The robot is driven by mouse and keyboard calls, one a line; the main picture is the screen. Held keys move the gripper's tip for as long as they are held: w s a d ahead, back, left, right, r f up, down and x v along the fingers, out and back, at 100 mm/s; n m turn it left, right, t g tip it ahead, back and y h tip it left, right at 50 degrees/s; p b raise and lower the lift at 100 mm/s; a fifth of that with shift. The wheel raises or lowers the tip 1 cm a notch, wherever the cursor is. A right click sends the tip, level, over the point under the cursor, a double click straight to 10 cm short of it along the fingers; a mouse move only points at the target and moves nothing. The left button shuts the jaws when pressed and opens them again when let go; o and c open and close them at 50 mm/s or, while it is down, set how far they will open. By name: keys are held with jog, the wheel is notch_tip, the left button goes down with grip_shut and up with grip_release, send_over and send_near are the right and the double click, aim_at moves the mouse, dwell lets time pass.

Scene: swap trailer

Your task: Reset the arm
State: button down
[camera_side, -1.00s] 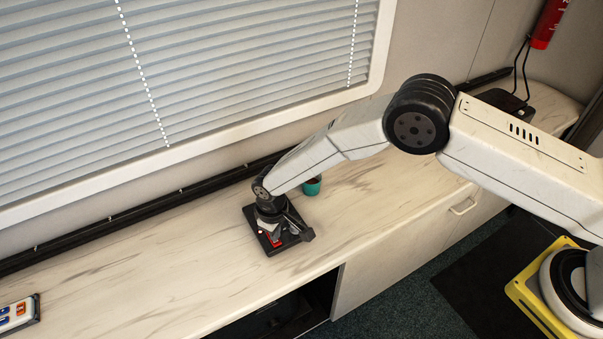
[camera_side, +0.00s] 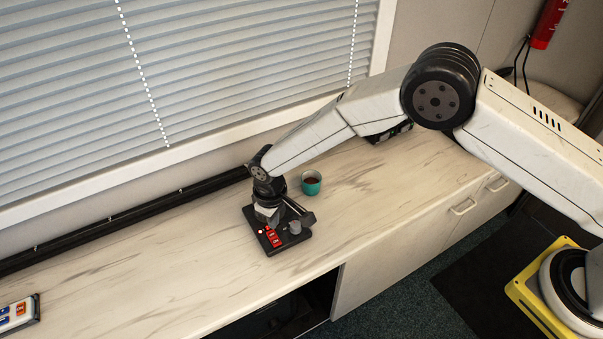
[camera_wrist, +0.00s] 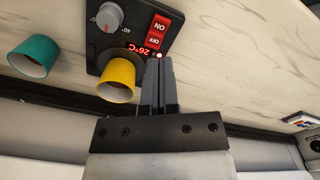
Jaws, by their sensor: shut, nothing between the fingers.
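My gripper (camera_wrist: 160,68) is shut and empty in the wrist view. Its fingertips point at the black hot plate (camera_wrist: 97,48), close to the red ON/OFF switch (camera_wrist: 158,30) and a red display reading about 26°C. In the side view my gripper (camera_side: 266,217) is just above the back left of the hot plate (camera_side: 277,249). The grey knob (camera_side: 295,228) and red switch (camera_side: 274,238) are visible there. A yellow cup (camera_wrist: 118,78) is at the plate beside my fingers in the wrist view; my arm hides it in the side view.
A teal cup (camera_side: 311,183) with dark contents stands behind the hot plate, also visible in the wrist view (camera_wrist: 36,54). A box with coloured switches (camera_side: 18,313) lies at the far left. The counter (camera_side: 150,270) between is clear. A window with blinds (camera_side: 180,80) rises behind.

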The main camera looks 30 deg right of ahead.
jog(key=shift+r, duration=0.15)
jog(key=d+r+m, duration=0.2)
jog(key=d+r, duration=0.6)
jog(key=d, duration=0.1)
jog(key=s+d+r+m+t, duration=0.1)
jog(key=s+d+r+m, duration=0.1)
jog(key=s+d+r, duration=0.3)
jog(key=s+d+r+m+t, duration=0.1)
jog(key=s+d+r, duration=0.4)
jog(key=s+d, duration=0.8)
jog(key=shift+s+d+m+t, duration=0.3)
jog(key=shift+d+m, duration=0.2)
jog(key=shift+d, duration=0.3)
